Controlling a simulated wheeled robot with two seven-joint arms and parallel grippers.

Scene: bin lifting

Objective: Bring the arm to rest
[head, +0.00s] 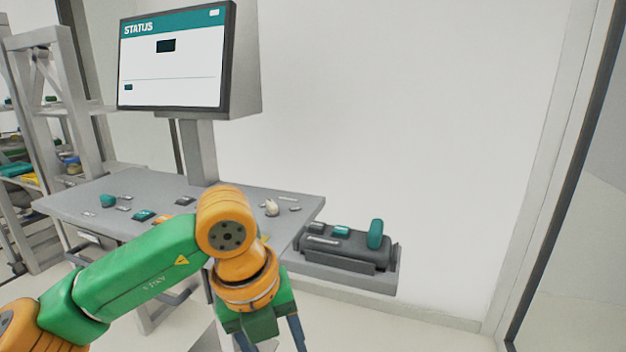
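My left arm, green and orange, comes in from the lower left and bends down at its orange wrist. My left gripper (271,344) points downward at the bottom edge of the head view, in front of the grey desk. Its two blue-grey fingers stand apart, with nothing visible between them. The fingertips are cut off by the frame's edge. My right arm and gripper are not in view.
A grey desk (85,199) with small parts on it carries a status screen (172,60). A dark device (345,247) with teal parts sits on a low shelf at right. Shelving (55,130) stands at left. The floor at lower right is clear.

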